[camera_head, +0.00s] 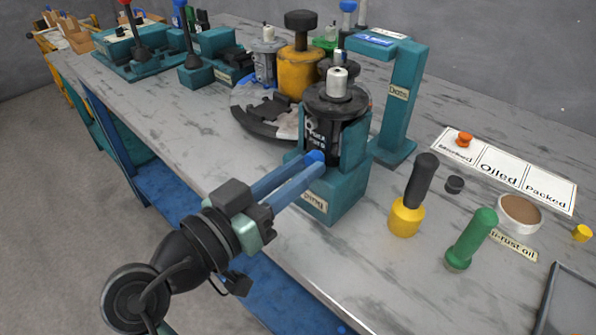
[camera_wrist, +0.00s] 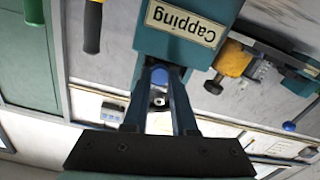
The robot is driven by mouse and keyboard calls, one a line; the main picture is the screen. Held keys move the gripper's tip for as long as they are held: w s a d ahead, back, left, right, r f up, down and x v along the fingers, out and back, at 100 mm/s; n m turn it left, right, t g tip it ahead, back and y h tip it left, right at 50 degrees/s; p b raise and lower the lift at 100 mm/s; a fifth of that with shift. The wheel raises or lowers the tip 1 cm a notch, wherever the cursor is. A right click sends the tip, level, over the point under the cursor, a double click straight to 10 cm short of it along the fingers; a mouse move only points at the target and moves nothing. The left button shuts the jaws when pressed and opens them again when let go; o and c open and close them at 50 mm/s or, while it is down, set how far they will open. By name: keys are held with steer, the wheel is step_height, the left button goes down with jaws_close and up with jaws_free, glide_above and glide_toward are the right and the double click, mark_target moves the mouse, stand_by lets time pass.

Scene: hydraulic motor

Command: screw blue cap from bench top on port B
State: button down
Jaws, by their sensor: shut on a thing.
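My gripper (camera_head: 311,166) reaches in from the lower left with its blue fingers at the front of the teal capping stand (camera_head: 340,200). It is shut on the blue cap (camera_head: 316,156), which sits between the fingertips. The cap also shows in the wrist view (camera_wrist: 159,76), close under the stand's "Capping" label (camera_wrist: 180,25). The black motor (camera_head: 335,112) stands upright in the stand, with white lettering on its side. The cap is close to the motor's lower front; I cannot tell whether it touches a port. Port B is not clearly visible.
A teal post (camera_head: 398,110) rises right behind the motor. A yellow-based bottle (camera_head: 406,216), a green-handled tool (camera_head: 470,240), an oil dish (camera_head: 519,212) and a sorting card (camera_head: 500,172) lie to the right. A dark curved rack (camera_head: 268,118) is left of the stand.

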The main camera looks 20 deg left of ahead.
steer(key=m+b, duration=0.4)
steer(key=shift+w+f+b, duration=0.1)
steer(key=shift+f+b, duration=0.15)
steer(key=shift+b, duration=0.15)
steer(key=c, duration=0.9)
jaws_free()
steer(key=shift+r, duration=0.1)
steer(key=shift+r, duration=0.2)
